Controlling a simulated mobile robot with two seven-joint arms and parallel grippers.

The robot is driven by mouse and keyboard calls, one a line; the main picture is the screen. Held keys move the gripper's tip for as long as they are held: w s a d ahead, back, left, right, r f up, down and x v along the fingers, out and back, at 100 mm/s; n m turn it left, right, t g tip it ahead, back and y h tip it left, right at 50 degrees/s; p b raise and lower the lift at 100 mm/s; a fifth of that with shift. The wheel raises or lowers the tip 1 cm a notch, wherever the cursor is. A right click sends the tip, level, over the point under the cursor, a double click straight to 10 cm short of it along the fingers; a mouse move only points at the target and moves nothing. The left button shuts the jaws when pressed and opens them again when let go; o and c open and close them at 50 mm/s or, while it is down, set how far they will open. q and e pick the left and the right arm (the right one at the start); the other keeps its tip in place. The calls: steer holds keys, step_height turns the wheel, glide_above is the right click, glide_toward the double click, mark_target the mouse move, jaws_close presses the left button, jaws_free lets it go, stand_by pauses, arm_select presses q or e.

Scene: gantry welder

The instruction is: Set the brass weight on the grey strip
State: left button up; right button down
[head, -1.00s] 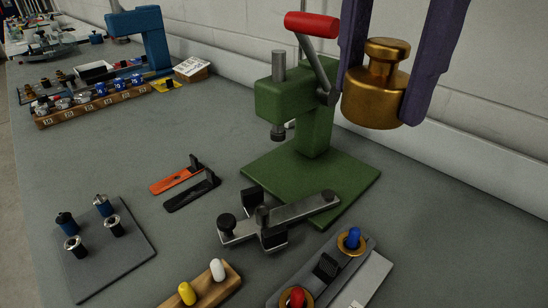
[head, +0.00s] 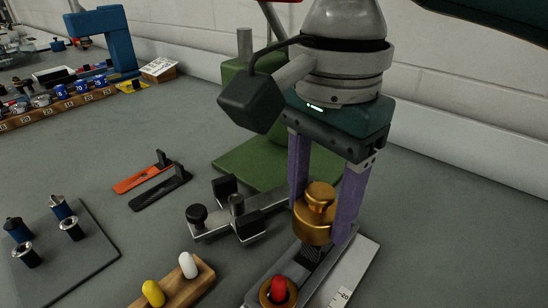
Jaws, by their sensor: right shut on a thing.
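My right gripper (head: 325,217) points down and is shut on the brass weight (head: 313,228), a gold cylinder with a knob on top, held upright between its two purple fingers. The weight is over the far end of a long grey holder (head: 262,293) at the bottom right. It hides the blue knob there. I cannot tell whether the weight touches the holder. A pale grey strip with ruler-like marks (head: 352,272) lies along the holder's right side, partly cut off by the frame. My left gripper is not in view.
A red knob (head: 278,289) stands in the holder's near end. A steel clamp (head: 238,213) and green press (head: 235,160) are close on the left. A wooden block with yellow and white pegs (head: 178,282) is nearer. Free bench lies to the right.

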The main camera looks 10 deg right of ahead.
step_height(320, 180, down, 2)
steer(key=shift+f, duration=0.1)
steer(key=shift+c, duration=0.7)
jaws_free()
steer(key=shift+f, duration=0.15)
